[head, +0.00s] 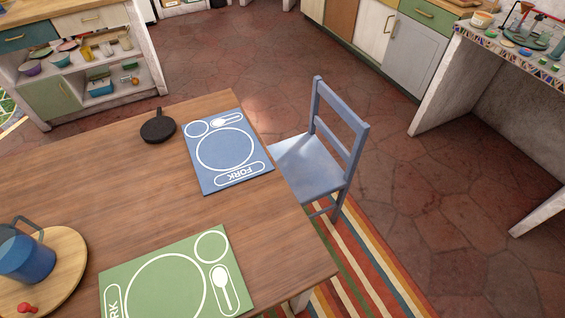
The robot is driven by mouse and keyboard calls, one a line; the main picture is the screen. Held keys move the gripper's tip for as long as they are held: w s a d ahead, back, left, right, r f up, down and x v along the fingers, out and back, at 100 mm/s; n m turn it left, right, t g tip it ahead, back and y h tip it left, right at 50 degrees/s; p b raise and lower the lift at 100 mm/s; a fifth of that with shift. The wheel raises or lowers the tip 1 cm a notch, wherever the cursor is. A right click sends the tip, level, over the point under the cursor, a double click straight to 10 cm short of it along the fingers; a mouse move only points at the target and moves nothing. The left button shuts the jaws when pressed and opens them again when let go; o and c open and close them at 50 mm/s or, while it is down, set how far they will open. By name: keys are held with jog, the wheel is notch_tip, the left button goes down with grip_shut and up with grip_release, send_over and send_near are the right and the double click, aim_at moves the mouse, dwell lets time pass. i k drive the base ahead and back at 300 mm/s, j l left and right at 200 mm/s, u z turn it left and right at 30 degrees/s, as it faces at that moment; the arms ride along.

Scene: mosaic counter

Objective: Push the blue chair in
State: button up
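The blue chair (318,165) stands upright at the right side of the wooden table (160,213). Its backrest faces away from the table, and the front of its seat meets the table's edge in the picture. I cannot tell how far the seat reaches under the tabletop. The chair's lower legs are partly hidden by the table. My gripper is not in view.
A blue placemat (225,150), a green placemat (170,280), a black pan (158,127) and a board (62,262) with a blue jug (25,258) are on the table. A striped rug (375,260) lies below. Open floor (425,210) lies right of the chair, before the mosaic counter (510,55).

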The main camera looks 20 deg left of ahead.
aim_at(313, 174)
jog(key=u, duration=0.6)
jog(key=i+l+z, duration=0.1)
jog(key=z, duration=0.25)
jog(key=i+l+z, duration=0.1)
jog(key=z, duration=0.3)
jog(key=i+z, duration=0.35)
jog(key=i, duration=1.9)
jog(key=i+u, duration=0.2)
jog(key=i, duration=0.3)
jog(key=i+l+u, duration=0.15)
jog(key=i, duration=0.3)
jog(key=i+l+u, duration=0.2)
jog(key=i, duration=0.3)
jog(key=u, duration=1.1)
